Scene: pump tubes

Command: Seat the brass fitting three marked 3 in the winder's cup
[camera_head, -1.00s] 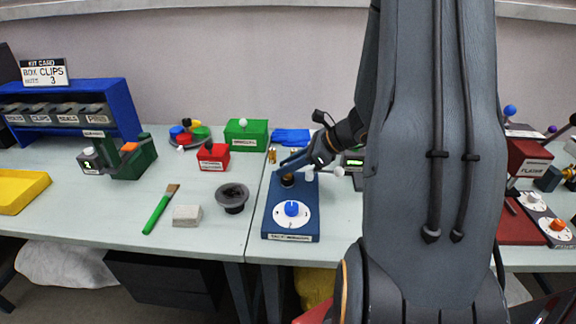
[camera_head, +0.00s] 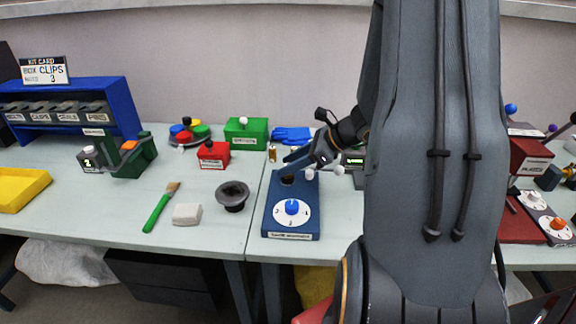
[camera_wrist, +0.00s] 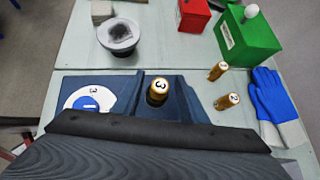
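The brass fitting marked 3 (camera_wrist: 158,88) shows in the wrist view, upright with its numbered top facing me. It stands at the dark cup of the blue winder (camera_wrist: 75,78); its lower part is hidden, so I cannot tell how deep it sits. The winder also shows in the head view (camera_head: 270,222), with a blue knob on a white dial. My gripper (camera_head: 292,163) is over the winder's far end, reaching in from the right. Blue shapes flank the fitting, but finger and winder surfaces blend, so I cannot tell whether the fingers grip it.
A grey funnel-like cup (camera_head: 232,195), red box (camera_head: 213,155) and green box (camera_head: 246,133) stand to the left. My arm hides the table's right middle.

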